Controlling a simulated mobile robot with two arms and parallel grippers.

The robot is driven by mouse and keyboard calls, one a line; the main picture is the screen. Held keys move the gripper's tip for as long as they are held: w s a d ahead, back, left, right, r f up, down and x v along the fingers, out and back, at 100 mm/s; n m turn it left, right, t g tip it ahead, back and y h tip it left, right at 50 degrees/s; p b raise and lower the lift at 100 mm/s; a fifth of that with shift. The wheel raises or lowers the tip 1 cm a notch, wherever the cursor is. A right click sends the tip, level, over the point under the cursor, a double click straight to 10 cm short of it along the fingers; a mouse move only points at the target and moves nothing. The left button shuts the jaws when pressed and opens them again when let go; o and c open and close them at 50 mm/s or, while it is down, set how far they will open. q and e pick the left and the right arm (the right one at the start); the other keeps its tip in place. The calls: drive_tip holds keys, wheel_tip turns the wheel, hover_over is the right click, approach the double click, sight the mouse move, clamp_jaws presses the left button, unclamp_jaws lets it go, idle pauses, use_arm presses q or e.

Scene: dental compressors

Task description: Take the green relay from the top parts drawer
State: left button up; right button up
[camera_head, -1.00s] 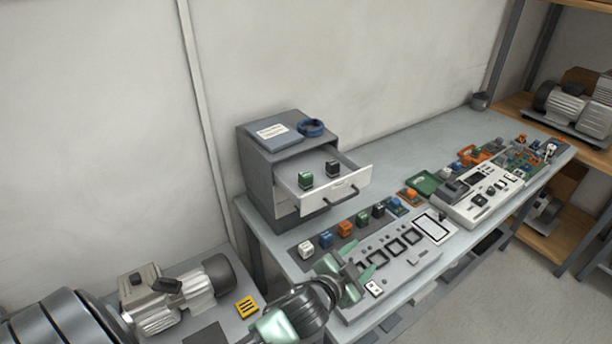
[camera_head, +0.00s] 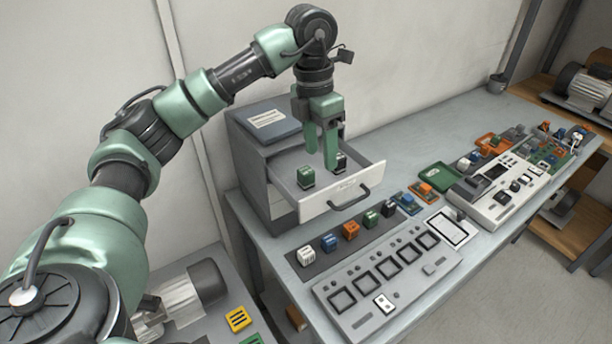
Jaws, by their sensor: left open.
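The top parts drawer (camera_head: 330,206) of the small grey cabinet (camera_head: 248,165) is pulled open. The green relay (camera_head: 305,178) stands upright in it, toward the left, with a pale top. A black relay (camera_head: 341,163) stands in the same drawer to its right, partly behind a finger. My left gripper (camera_head: 321,160) points down over the drawer, open, with nothing seen between its fingers. Its fingertips are to the right of the green relay and close to the black one. I cannot tell how high they are above the drawer floor. My right gripper is out of view.
A row of relays on a dark strip (camera_head: 318,258) and a grey panel with square windows (camera_head: 385,275) lie in front of the cabinet. A green tray (camera_head: 436,177) and a white device (camera_head: 497,192) stand to the right.

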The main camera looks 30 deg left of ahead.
sight(306, 170)
use_arm(q)
drive_tip(key=a, duration=0.1)
drive_tip(key=a+f+y, duration=0.1)
drive_tip(key=a, duration=0.1)
drive_tip(key=shift+s+a+f+n+b, duration=0.15)
drive_tip(key=shift+a+n+b, duration=0.1)
drive_tip(key=shift+n+b, duration=0.05)
drive_tip(key=shift+s+d+f, duration=0.1)
drive_tip(key=shift+f, duration=1.1)
wheel_tip(306, 170, down, 4)
drive_tip(key=shift+r+p, duration=0.25)
drive_tip(key=shift+p, duration=0.85)
drive_tip(key=shift+f, duration=0.4)
drive_tip(key=shift+d, duration=0.1)
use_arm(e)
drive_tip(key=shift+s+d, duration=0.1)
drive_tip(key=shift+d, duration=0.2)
use_arm(q)
drive_tip(key=c, duration=1)
clamp_jaws()
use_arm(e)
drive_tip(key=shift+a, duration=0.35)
